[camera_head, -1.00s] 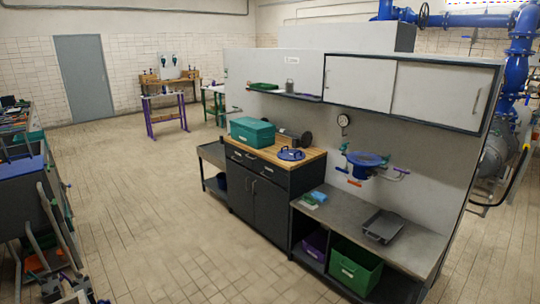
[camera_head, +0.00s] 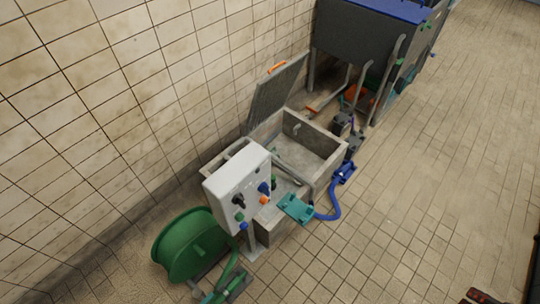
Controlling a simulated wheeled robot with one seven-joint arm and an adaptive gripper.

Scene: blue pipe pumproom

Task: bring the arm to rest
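My gripper is not in view in the head camera, so its state and the arm's pose cannot be seen. A dark piece with a little red shows at the bottom right edge, cut off by the frame; I cannot tell what it is.
A grey open basin (camera_head: 308,155) with a raised lid (camera_head: 275,95) stands by the tiled wall. A white control box (camera_head: 237,187), a green reel (camera_head: 190,245) and a blue hose (camera_head: 331,208) are near it. The right floor (camera_head: 440,170) is mostly clear.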

